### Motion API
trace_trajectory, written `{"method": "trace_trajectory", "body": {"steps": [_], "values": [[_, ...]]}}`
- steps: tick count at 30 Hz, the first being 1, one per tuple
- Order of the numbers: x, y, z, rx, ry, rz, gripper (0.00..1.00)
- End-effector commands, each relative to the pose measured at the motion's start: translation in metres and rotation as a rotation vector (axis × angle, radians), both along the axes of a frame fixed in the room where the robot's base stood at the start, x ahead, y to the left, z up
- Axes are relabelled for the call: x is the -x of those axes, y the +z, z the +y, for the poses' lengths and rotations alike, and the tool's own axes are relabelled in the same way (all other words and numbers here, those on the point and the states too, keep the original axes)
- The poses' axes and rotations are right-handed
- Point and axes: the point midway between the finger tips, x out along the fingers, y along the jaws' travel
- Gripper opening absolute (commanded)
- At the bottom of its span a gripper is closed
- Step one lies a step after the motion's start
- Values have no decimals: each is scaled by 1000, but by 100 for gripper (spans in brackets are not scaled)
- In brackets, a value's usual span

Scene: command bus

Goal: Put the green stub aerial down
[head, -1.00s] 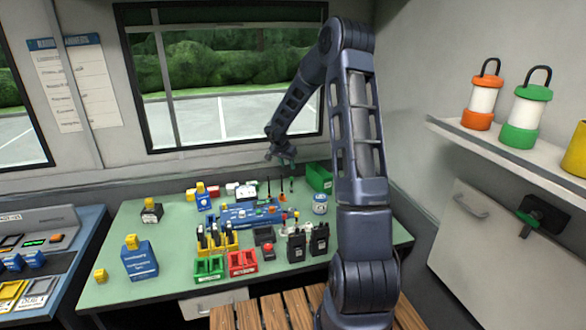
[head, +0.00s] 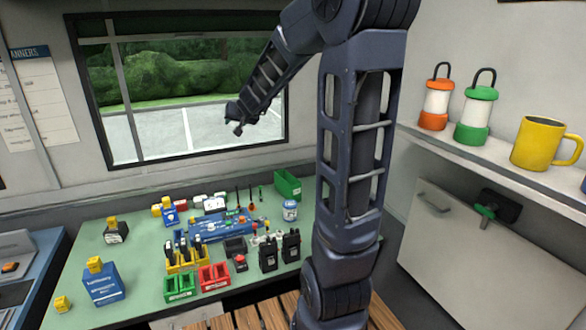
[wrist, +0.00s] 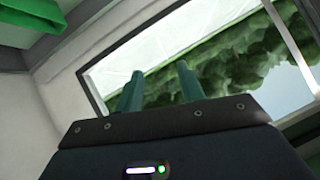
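My gripper (head: 238,127) is raised in front of the window, well above the bench. In the wrist view its two teal fingers (wrist: 160,88) stand apart with nothing visible between them. A small thin upright piece, dark green (head: 261,192), stands at the back of the green bench (head: 130,275); it looks like the green stub aerial, but is too small to be sure. Two thin dark upright pieces stand just left of it, one with an orange base (head: 249,207). The gripper is apart from all of them.
A green open bin (head: 288,184) stands right of the aerials and a white-and-blue tin (head: 290,211) in front of it. Black radios (head: 268,255), red bins (head: 214,277) and green bins (head: 180,287) fill the front.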

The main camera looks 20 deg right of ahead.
Motion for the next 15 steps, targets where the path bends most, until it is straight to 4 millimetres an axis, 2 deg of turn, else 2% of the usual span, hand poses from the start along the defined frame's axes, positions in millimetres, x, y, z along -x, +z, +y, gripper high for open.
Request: {"method": "trace_trajectory", "body": {"steps": [1,3,7,11,15], "values": [[19,8,5,6,38,3,39],[44,13,10,14,85,21,39],[93,18,14,37,158,72,39],[145,15,12,70,210,144,39],[202,7,1,120,235,236,39]]}}
